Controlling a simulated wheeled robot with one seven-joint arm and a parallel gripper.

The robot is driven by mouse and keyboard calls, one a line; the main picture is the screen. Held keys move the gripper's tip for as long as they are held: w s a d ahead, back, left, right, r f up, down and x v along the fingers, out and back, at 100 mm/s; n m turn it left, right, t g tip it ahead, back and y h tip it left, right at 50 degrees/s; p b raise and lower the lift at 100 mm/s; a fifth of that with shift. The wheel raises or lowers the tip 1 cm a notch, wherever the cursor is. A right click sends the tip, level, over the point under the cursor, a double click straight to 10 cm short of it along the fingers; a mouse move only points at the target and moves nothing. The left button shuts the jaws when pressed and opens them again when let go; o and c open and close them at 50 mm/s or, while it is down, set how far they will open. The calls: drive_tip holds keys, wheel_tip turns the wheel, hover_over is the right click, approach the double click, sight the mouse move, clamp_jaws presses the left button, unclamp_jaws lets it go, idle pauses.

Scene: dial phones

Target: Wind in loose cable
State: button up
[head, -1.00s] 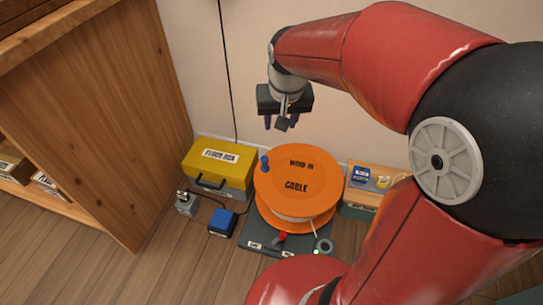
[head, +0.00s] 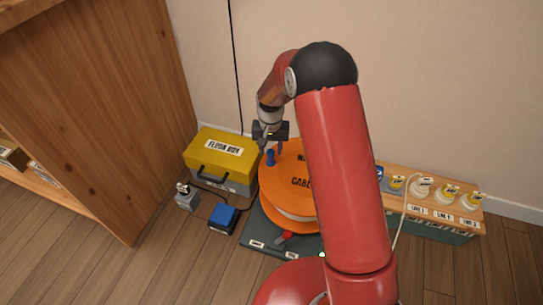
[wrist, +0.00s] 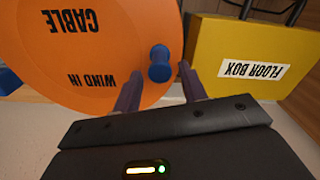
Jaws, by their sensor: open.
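The orange cable reel (head: 283,178) lies flat on a dark base plate (head: 257,236), with cable wound between its discs. Its top disc reads "WIND IN CABLE" in the wrist view (wrist: 95,60). A blue crank knob (head: 270,157) stands at the disc's left edge. My gripper (head: 270,138) is just above and behind the knob. In the wrist view my gripper (wrist: 162,88) is open, its two fingers apart, and the blue knob (wrist: 160,64) shows just beyond and between the fingertips, not clearly gripped. My arm hides the reel's right side.
A yellow floor box (head: 222,150) stands left of the reel, also in the wrist view (wrist: 250,60). A blue box (head: 223,218) and a small grey device (head: 186,196) sit on the floor. A wooden shelf (head: 432,205) with labelled sockets is at right. A red lever (head: 285,237) is on the base.

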sight(271, 152)
drive_tip(key=shift+f, duration=1.9)
clamp_jaws()
